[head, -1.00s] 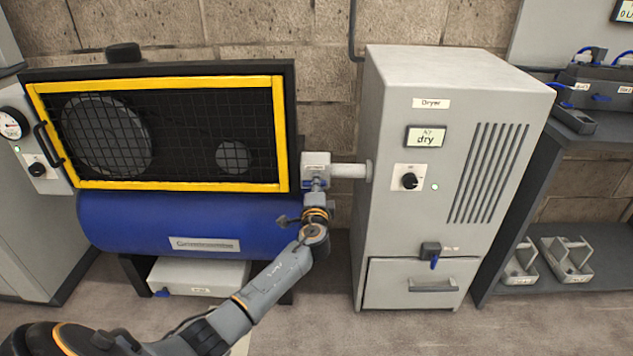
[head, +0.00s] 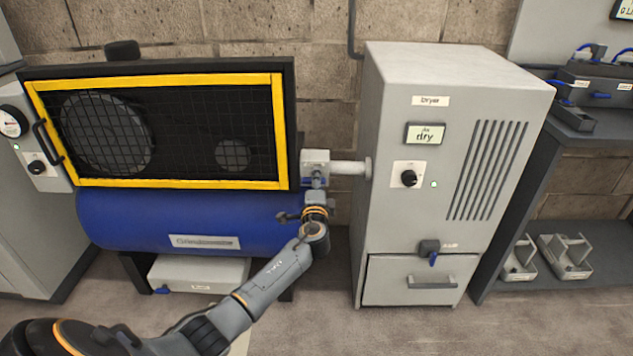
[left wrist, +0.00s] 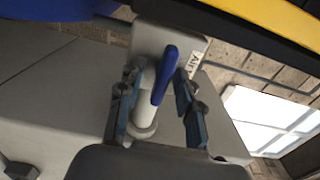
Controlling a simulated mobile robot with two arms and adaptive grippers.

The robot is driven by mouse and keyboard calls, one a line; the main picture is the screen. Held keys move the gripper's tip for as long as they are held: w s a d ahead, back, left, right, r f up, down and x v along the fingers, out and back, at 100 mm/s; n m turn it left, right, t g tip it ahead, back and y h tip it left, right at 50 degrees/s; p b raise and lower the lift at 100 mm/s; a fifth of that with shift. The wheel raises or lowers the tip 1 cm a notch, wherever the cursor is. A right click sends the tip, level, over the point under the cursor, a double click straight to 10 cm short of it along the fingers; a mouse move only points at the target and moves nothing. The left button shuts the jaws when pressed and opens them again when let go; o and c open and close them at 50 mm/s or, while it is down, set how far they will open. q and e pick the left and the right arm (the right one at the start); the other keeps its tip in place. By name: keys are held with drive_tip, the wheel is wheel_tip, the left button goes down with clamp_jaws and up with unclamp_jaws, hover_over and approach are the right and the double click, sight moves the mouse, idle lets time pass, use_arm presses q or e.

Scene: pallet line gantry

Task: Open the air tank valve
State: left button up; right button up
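The air tank valve (head: 316,161) is a pale box on the pipe between the blue tank (head: 150,222) and the dryer. In the left wrist view its blue lever (left wrist: 164,75) stands between the fingers of my left gripper (left wrist: 158,100). In the head view my left gripper (head: 314,192) is just below the valve and partly hides the lever. My right gripper is not in view.
The grey dryer (head: 390,240) stands close on the right, with a drawer and a small blue-handled valve (head: 431,252). A yellow-framed mesh guard (head: 160,184) is above the tank. A shelf unit (head: 495,250) stands at far right. The floor in front is clear.

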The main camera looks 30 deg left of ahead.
use_arm(q)
drive_tip(key=shift+s+d, duration=0.1)
drive_tip(key=v, duration=1.1)
drive_tip(key=shift+s+d, duration=0.25)
drive_tip(key=shift+s, duration=0.1)
drive_tip(key=shift+f, duration=0.1)
